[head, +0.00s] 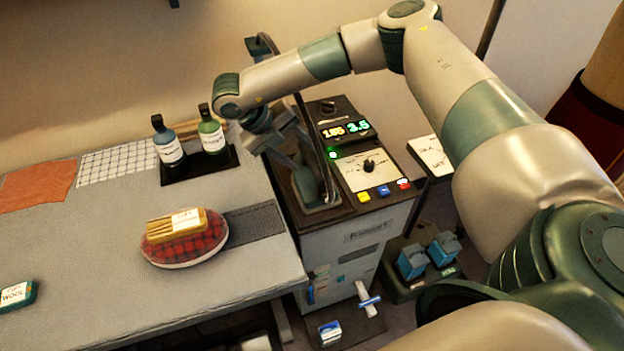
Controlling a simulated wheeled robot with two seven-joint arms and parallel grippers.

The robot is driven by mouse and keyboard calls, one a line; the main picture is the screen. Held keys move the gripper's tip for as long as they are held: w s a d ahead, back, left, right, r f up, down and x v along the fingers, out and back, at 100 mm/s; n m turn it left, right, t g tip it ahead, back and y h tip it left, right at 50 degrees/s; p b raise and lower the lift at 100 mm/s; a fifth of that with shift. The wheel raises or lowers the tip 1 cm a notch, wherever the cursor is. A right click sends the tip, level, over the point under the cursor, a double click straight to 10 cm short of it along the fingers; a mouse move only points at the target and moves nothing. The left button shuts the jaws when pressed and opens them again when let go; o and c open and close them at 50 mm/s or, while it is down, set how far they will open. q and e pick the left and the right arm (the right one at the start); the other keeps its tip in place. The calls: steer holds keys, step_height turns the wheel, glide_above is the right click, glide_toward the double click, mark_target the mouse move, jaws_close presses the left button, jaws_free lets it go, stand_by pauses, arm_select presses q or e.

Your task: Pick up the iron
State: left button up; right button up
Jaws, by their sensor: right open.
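A dark iron (312,188) appears to sit on the left part of the steam station (368,165), with its dark cord or hose rising behind it. My right arm reaches in from the right over the station. My right gripper (284,150) is open and points down, just above and to the left of the iron. Its fingers partly overlap the iron's upper part, and I cannot tell whether they touch it. The iron's handle is hard to make out. My left gripper is not in view.
Left of the station, the grey table holds two bottles (211,136) on a black tray, a red checked cushion (190,246) with a yellow block on top, cloth swatches (38,186) and a green wool box (17,294). Blue items (412,261) stand low at right.

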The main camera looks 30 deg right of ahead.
mark_target(309, 156)
steer(key=shift+d+f+p, duration=0.2)
steer(key=shift+d+p, duration=0.25)
steer(key=shift+p, duration=0.1)
steer(key=p+x, duration=0.2)
steer(key=x, duration=0.1)
steer(key=shift+s+d+f, duration=0.1)
steer(key=shift+d+f, duration=0.1)
steer(key=shift+d, duration=0.15)
steer(key=shift+d+f, duration=0.1)
steer(key=shift+f, duration=0.15)
jaws_close()
steer(key=shift+r, duration=0.1)
stand_by(0.7)
